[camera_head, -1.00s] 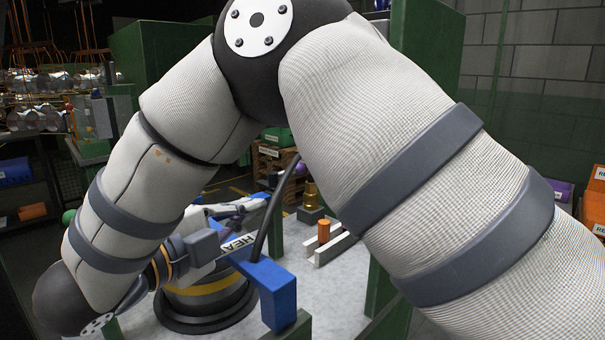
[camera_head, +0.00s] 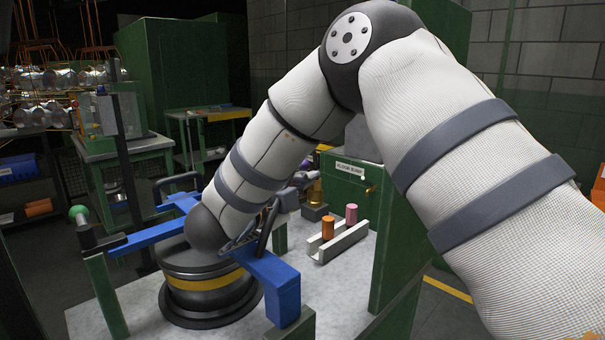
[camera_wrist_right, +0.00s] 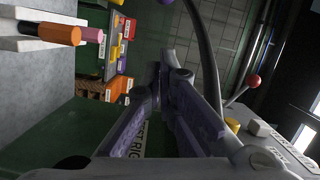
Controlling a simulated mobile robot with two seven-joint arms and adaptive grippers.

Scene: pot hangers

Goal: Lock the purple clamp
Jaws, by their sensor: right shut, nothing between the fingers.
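My right gripper (camera_head: 304,180) shows beyond the end of my right forearm in the head view, above the workbench. In the right wrist view its two fingers (camera_wrist_right: 167,74) meet at the tips, shut with nothing between them. A small purple knob (camera_wrist_right: 166,2) is cut off at the top edge there. A dark curved bar (camera_wrist_right: 207,60) runs just right of the fingers, apart from them as far as I can tell. My left gripper is not in view.
A round drum (camera_head: 210,287) with a yellow band stands under the blue bars. Left is a green-knobbed lever (camera_head: 78,213). A grey channel (camera_head: 338,242) holds orange and pink cylinders. A red-knobbed lever (camera_wrist_right: 254,80) shows in the wrist view. Green posts flank the bench.

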